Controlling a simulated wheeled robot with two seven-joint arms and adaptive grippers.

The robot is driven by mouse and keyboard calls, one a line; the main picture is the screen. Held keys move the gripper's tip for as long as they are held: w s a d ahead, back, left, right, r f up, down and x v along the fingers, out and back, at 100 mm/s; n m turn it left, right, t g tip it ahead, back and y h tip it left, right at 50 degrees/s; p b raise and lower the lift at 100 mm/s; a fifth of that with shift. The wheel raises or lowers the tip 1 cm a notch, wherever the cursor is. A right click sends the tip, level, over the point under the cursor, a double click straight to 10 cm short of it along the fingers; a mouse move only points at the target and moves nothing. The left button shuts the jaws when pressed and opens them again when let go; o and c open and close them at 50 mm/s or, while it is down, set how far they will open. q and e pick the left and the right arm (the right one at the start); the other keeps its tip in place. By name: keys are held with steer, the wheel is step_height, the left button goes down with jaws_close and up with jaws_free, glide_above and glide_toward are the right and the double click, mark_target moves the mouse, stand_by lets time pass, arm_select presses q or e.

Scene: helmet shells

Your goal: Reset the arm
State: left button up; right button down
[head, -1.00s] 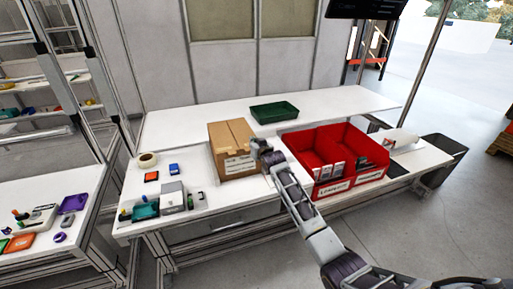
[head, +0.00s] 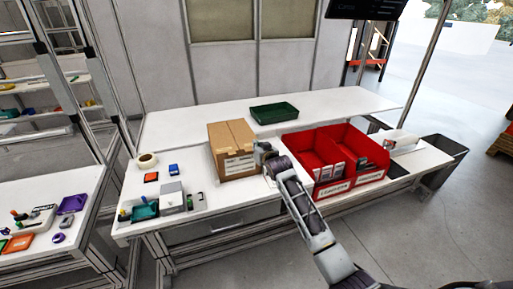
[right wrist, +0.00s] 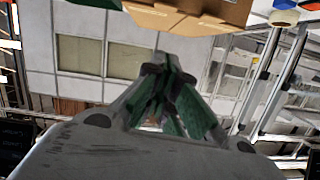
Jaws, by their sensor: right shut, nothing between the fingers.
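My right gripper (right wrist: 165,75) shows in the right wrist view with its green-sided fingers together and nothing held. In the head view my right arm reaches up from the lower right, and its wrist end (head: 264,150) is in front of the right side of a cardboard box (head: 230,168). The fingers are hard to make out there. I cannot tell whether they touch the box. In the right wrist view the box (right wrist: 190,15) is at the top edge, and the picture is upside down. My left gripper is not in view.
Two red bins (head: 345,185) with packets stand just right of the arm. A green tray (head: 274,112) lies behind on the white table. A tape roll (head: 147,160), small coloured items and a grey box (head: 172,200) are on the left. A dark bin (head: 443,155) stands at the right.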

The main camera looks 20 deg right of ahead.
steer(key=shift+f, duration=0.1)
steer(key=s+f+g, duration=0.2)
steer(key=s+f, duration=0.6)
steer(key=f, duration=0.8)
steer(key=s+f+n+g, duration=0.1)
steer(key=s+f+g, duration=0.2)
steer(key=s+f, duration=0.85)
steer(key=s+f+g, duration=0.2)
steer(key=s+f, duration=0.2)
steer(key=f, duration=1.6)
steer(key=s+d+f+n+g, duration=0.1)
steer(key=s+f+g, duration=0.1)
steer(key=s+f, duration=0.7)
steer(key=s+d+f+g, duration=0.15)
steer(key=s+f, duration=0.45)
steer(key=s, duration=0.8)
steer(key=s+f+g, duration=0.2)
steer(key=s+f, duration=0.1)
steer(key=s, duration=0.9)
steer(key=s+f+n+g, duration=0.1)
steer(key=s+f, duration=0.2)
steer(key=s, duration=0.9)
steer(key=shift+s+f+g+h, duration=0.3)
steer(key=shift+f+g+h, duration=0.05)
steer(key=shift+h, duration=0.05)
steer(key=shift+a, duration=0.1)
